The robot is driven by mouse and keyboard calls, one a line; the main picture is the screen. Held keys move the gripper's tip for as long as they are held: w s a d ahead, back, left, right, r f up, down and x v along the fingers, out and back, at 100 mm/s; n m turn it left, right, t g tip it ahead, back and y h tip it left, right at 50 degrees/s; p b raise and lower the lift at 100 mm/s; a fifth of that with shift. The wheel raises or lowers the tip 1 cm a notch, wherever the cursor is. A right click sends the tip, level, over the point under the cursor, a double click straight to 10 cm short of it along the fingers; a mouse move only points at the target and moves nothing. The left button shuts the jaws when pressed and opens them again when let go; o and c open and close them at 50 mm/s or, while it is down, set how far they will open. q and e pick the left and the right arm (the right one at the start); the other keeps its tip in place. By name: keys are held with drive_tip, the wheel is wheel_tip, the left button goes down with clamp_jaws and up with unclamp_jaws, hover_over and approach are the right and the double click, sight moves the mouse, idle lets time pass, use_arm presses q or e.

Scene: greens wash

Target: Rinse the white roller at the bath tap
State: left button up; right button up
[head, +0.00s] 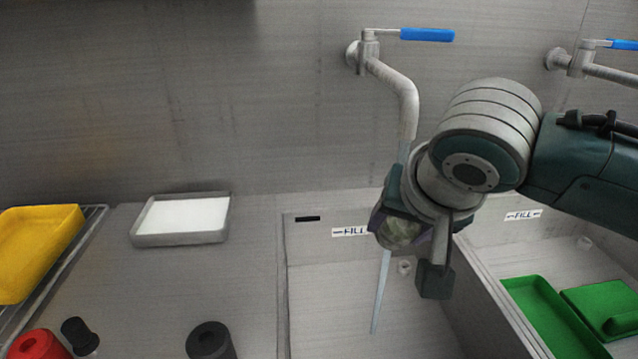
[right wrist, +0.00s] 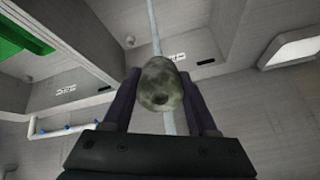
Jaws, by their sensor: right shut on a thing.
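My right gripper (head: 398,226) is shut on a rounded, mottled grey-green thing, which I take to be the roller (head: 402,236); it looks soiled rather than clean white. In the right wrist view the roller (right wrist: 160,84) sits between the two dark fingers, one end towards the camera. The bath tap (head: 405,98) on the back wall has a blue lever (head: 427,35). A thin pale stream of water (head: 381,290) runs from its spout into the basin (head: 335,300). The stream passes at the held roller; exact contact is partly hidden by my gripper. My left gripper is not in view.
A grey tray with a white pad (head: 182,216) lies on the left counter. A yellow tray (head: 38,248) is on a rack at far left. Red (head: 40,346) and black (head: 211,341) cylinders stand in front. Green trays (head: 550,315) lie in the right basin, under a second tap (head: 580,62).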

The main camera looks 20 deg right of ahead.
drive_tip(key=shift+d, duration=0.2)
drive_tip(key=shift+w+d, duration=0.25)
drive_tip(key=shift+d, duration=0.15)
drive_tip(key=shift+s+a+p, duration=0.1)
drive_tip(key=shift+a+p, duration=0.05)
drive_tip(key=shift+p, duration=0.25)
drive_tip(key=shift+s+a+p, duration=0.15)
drive_tip(key=shift+a+p, duration=0.2)
drive_tip(key=shift+a, duration=0.1)
drive_tip(key=shift+d, duration=0.15)
drive_tip(key=shift+w+d, duration=0.2)
drive_tip(key=shift+d, duration=0.25)
drive_tip(key=shift+a+p, duration=0.1)
drive_tip(key=shift+p, duration=0.2)
drive_tip(key=shift+s+a+p, duration=0.2)
drive_tip(key=shift+a+p, duration=0.15)
drive_tip(key=shift+a, duration=0.15)
